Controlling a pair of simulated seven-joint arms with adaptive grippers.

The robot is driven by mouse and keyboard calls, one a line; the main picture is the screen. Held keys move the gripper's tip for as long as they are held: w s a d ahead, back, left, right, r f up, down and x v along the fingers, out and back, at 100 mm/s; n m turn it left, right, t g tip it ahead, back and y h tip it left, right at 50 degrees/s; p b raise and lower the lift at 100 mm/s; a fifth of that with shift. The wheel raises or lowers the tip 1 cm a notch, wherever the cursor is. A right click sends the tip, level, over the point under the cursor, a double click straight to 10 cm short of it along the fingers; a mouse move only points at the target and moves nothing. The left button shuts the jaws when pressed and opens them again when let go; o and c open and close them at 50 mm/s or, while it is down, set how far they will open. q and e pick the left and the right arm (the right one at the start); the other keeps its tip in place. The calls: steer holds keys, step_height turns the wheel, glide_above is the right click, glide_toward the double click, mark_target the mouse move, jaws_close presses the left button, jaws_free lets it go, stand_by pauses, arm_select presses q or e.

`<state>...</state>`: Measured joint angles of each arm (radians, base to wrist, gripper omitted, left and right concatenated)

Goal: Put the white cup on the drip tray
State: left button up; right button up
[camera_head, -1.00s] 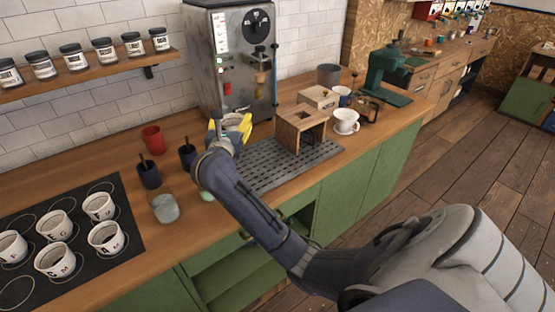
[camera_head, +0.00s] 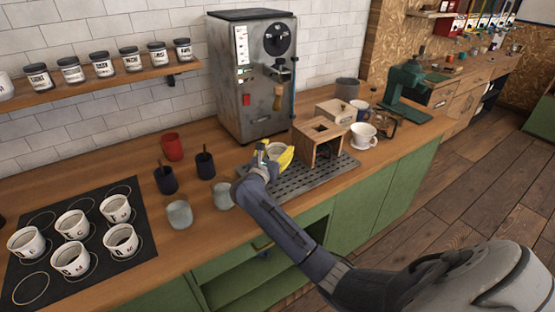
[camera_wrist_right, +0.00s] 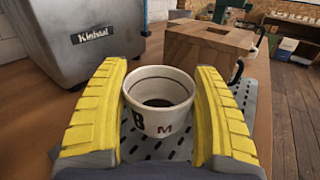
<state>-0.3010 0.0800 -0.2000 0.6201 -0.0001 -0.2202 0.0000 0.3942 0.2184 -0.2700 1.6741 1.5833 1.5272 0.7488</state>
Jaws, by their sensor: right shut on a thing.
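The white cup (camera_wrist_right: 160,103) with dark letters and a dark inside stands upright between the yellow fingers of my right gripper (camera_wrist_right: 160,115) in the right wrist view. The gripper is shut on it. In the head view my right gripper (camera_head: 275,158) is over the left part of the dark, perforated drip tray (camera_head: 318,178), with only a bit of the cup (camera_head: 275,148) showing. The tray (camera_wrist_right: 185,148) also shows beneath the cup in the wrist view. I cannot tell whether the cup's base touches it. My left gripper is not in view.
A steel machine (camera_head: 250,90) stands behind the tray. A wooden stand (camera_head: 318,143) sits on the tray's back right part. Two grey cups (camera_head: 180,214), dark cups (camera_head: 205,164) and a red cup (camera_head: 172,147) are to the left. Several white cups stand on a black mat (camera_head: 35,289).

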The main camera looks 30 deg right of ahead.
mark_target(281, 153)
steer(key=shift+f, duration=1.9)
steer(key=shift+f, duration=0.15)
steer(key=o, duration=1.3)
steer(key=shift+o, duration=0.2)
steer(key=v, duration=1.2)
